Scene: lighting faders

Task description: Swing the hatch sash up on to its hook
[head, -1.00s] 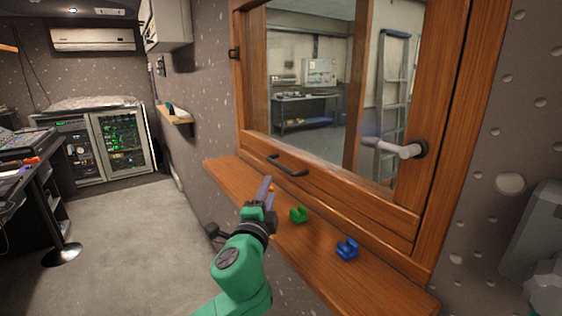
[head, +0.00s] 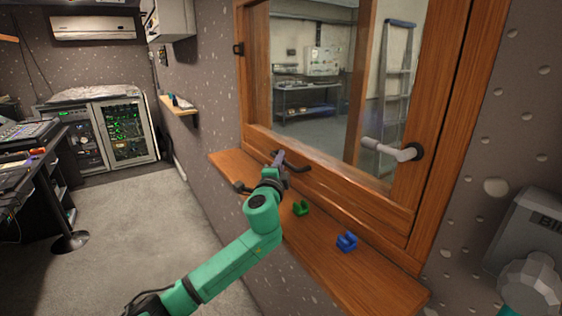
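The hatch sash (head: 345,199) is a wood-framed glass pane. It sits down in its wooden frame above a wooden shelf. A black bar handle (head: 304,169) is on its bottom rail. My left gripper (head: 279,158) is at the left end of this handle, overlapping it in the picture. I cannot tell whether it touches the handle or whether its fingers are open or shut. A pale grey peg with a black round base (head: 392,149) sticks out at the right side of the window; I cannot tell if it is the hook.
A green clip (head: 300,208) and a blue clip (head: 347,241) lie on the wooden shelf (head: 375,283) below the sash. A grey box with lettering (head: 527,238) is at the right. A mixing desk and equipment racks stand at the left, with open floor between.

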